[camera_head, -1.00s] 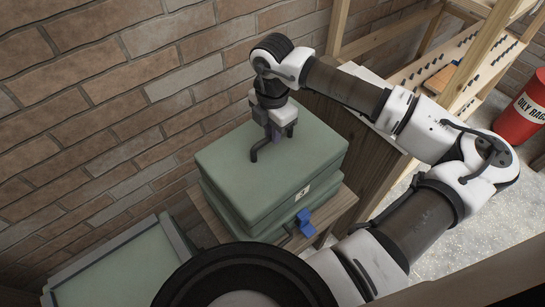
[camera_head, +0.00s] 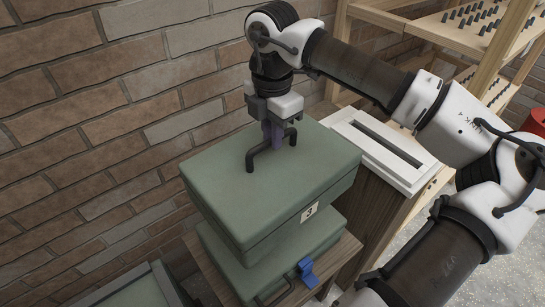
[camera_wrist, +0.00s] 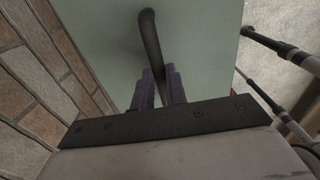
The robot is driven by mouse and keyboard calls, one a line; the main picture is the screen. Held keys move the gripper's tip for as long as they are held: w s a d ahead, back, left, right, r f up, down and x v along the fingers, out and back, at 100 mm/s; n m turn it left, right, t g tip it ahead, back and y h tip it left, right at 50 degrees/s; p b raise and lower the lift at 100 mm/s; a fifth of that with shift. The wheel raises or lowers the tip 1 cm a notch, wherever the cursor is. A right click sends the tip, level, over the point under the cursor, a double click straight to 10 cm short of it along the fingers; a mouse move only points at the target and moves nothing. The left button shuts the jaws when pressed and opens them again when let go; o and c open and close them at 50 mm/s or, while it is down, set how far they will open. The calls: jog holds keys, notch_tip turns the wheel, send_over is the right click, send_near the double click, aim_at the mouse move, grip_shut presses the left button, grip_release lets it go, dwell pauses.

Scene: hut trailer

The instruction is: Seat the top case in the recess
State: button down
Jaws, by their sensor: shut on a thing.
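The top case (camera_head: 262,178) is a green box with a dark bar handle on its lid and a white label marked 3. My gripper (camera_head: 275,135) is shut on that handle; the wrist view shows the purple fingers (camera_wrist: 159,88) closed around the handle (camera_wrist: 150,40). The case hangs roughly level just above a second green case (camera_head: 290,262), which has a blue latch (camera_head: 307,272) and a dark handle at its front. The top case hides most of the lower case's lid. At the bottom left, a green rimmed tray-like surface (camera_head: 150,290) is partly cut off; I cannot tell whether it is the recess.
A brick wall (camera_head: 80,90) runs close along the left. The lower case stands on a wooden stand (camera_head: 345,250). A white slotted frame (camera_head: 375,150) lies on a wooden cabinet to the right. A wooden rack (camera_head: 450,30) stands behind it.

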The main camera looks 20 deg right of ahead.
notch_tip(320, 180, up, 7)
jog(key=shift+r+b, duration=0.15)
jog(key=shift+b, duration=0.3)
